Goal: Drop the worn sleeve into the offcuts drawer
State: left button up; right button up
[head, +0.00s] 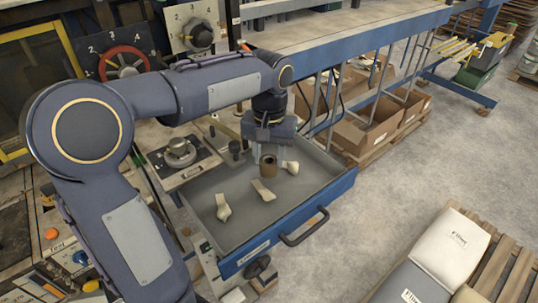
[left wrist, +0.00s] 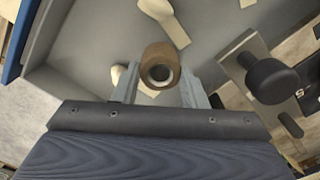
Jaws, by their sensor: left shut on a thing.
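The worn sleeve, a short brown hollow cylinder (head: 268,166), is held between the fingers of my left gripper (head: 267,152). In the left wrist view the sleeve (left wrist: 160,62) shows its open end, with a finger on each side of it. My left gripper points down over the open offcuts drawer (head: 330,195), which has a grey inside and a blue front. The sleeve appears above the drawer floor; its exact height is hard to tell. My right gripper is not in view.
Several pale offcuts, such as one near the middle (head: 263,190), lie in the drawer. A black handle (head: 304,228) sticks out from its front. A metal fixture (head: 179,153) stands left of the drawer. Cardboard boxes (head: 362,133) stand behind, and a pallet with white sacks (head: 450,245) is at right.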

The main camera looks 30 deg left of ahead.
pick_arm(q)
jog(key=shift+f, duration=0.2)
jog(key=shift+f+b, duration=0.35)
jog(key=shift+f, duration=0.2)
jog(key=o, duration=1)
jog(key=shift+r, duration=0.25)
notch_tip(320, 180, up, 13)
jog(key=p, duration=0.1)
jog(key=shift+f, duration=0.15)
jog(key=shift+s+f, duration=0.1)
